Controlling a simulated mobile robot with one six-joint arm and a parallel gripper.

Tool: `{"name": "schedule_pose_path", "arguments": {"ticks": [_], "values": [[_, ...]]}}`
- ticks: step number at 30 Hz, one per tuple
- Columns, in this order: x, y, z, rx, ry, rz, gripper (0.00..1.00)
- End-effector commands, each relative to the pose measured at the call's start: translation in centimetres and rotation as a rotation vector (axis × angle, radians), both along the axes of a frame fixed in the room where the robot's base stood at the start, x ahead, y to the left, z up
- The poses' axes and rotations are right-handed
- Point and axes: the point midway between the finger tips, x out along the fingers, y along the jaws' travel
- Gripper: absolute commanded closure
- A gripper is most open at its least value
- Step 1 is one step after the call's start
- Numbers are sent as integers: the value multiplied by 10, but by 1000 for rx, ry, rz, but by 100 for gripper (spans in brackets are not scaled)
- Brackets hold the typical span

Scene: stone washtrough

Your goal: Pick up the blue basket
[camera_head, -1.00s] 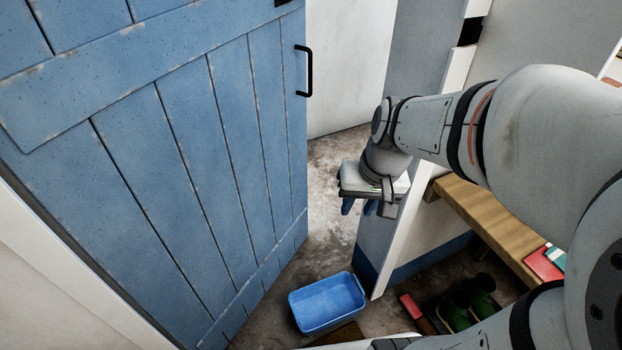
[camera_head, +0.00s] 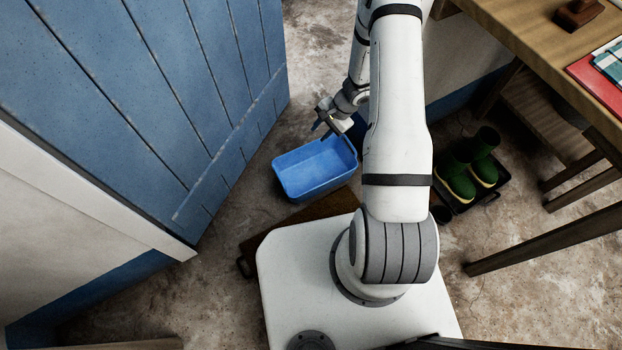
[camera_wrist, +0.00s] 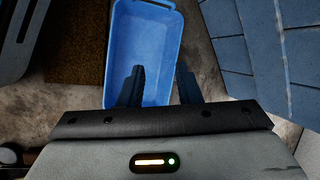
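The blue basket (camera_head: 315,172) is an open rectangular tub standing on the floor beside the blue door. It looks empty, and it fills the upper middle of the wrist view (camera_wrist: 147,42). My gripper (camera_head: 322,122) is at the basket's far rim in the head view, pointing down. In the wrist view its two dark fingers (camera_wrist: 160,80) are apart with nothing clearly between them but the basket's right wall. The left finger overlaps the basket's inside, and the right finger appears just outside the right rim. Whether the fingers touch the wall cannot be told.
The blue plank door (camera_head: 160,90) stands close on the left. A brown mat (camera_head: 290,225) lies partly under my base. Green boots (camera_head: 468,165) stand on a dark tray at the right, near a wooden table (camera_head: 520,40). Bare floor (camera_head: 320,50) lies beyond the basket.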

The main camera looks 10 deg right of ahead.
Motion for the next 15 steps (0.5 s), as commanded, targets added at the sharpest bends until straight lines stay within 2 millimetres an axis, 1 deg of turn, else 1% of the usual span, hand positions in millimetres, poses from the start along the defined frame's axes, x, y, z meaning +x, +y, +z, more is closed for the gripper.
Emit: {"name": "schedule_pose_path", "arguments": {"ticks": [1, 2, 3, 6, 9, 10, 12, 15], "values": [[-10, -4, -54, -1, 38, -46, 69], [-14, -5, -74, -4, 55, -70, 69], [-21, -8, -100, -10, 78, -102, 69], [-37, -14, -154, -23, 127, -168, 69], [-51, -17, -190, -34, 163, -217, 69], [-55, -18, -198, -39, 172, -226, 69], [-61, -19, -211, -44, 185, -244, 69], [-65, -18, -224, -47, 194, -256, 69]]}}
